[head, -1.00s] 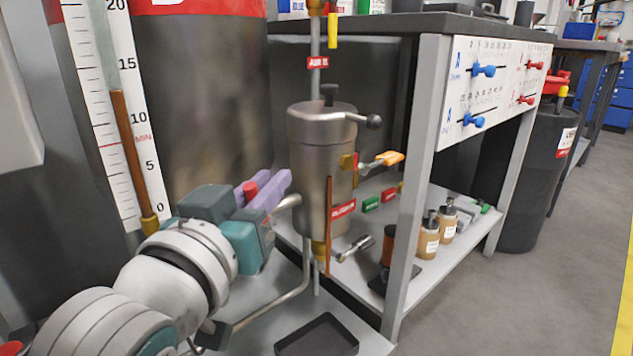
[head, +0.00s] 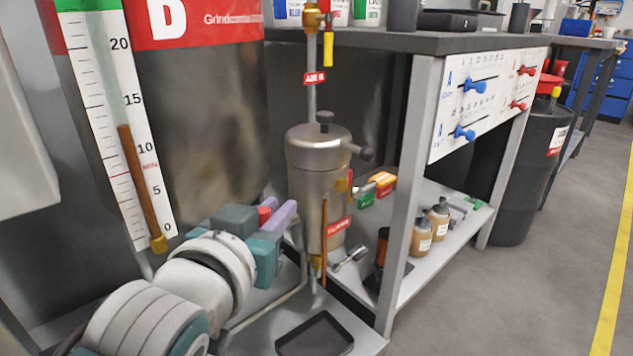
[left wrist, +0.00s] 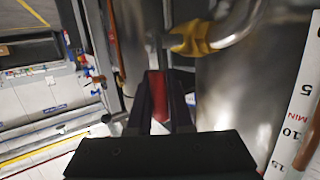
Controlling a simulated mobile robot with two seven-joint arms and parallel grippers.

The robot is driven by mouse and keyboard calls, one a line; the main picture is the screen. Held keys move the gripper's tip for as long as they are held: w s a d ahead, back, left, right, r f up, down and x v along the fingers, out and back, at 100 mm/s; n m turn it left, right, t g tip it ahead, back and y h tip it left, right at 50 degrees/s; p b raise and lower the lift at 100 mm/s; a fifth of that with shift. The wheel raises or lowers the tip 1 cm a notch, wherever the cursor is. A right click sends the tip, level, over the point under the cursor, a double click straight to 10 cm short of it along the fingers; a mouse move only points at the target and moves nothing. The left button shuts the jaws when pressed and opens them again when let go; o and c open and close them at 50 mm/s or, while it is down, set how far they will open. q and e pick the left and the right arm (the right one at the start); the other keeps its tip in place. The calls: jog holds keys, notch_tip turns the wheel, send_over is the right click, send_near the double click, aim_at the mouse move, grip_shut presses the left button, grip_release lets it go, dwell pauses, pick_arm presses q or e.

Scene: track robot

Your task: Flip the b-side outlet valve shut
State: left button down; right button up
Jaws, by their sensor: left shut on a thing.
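My left gripper (head: 277,214) reaches in from the lower left in the head view, in front of the large drum marked B (head: 200,110). Its purple fingers are shut on a red handle (head: 267,203), of which only a small part shows there. In the left wrist view the red handle (left wrist: 157,95) lies between the two dark fingers of the same gripper (left wrist: 161,82). A yellow brass-like fitting (left wrist: 195,38) on a curved metal pipe (left wrist: 243,20) is just beyond the fingertips. The handle's far end and its joint to the valve are hidden. My right gripper is not in view.
A steel pot (head: 318,185) with a black-knobbed lever and an orange-handled valve (head: 381,180) stands right of the gripper. A level gauge (head: 120,120) is on the left. A black tray (head: 314,334) lies below. A bench post (head: 408,200) stands to the right.

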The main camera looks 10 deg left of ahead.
aim_at(262, 224)
pick_arm(q)
jog(key=c, duration=0.8)
grip_release()
jog(key=shift+c, duration=0.2)
jog(key=shift+s, duration=0.15)
jog(key=p+v, duration=0.4)
jog(key=v, duration=0.5)
jog(key=shift+r+p, duration=0.1)
jog(key=shift+p, duration=0.2)
jog(key=shift+s, duration=0.35)
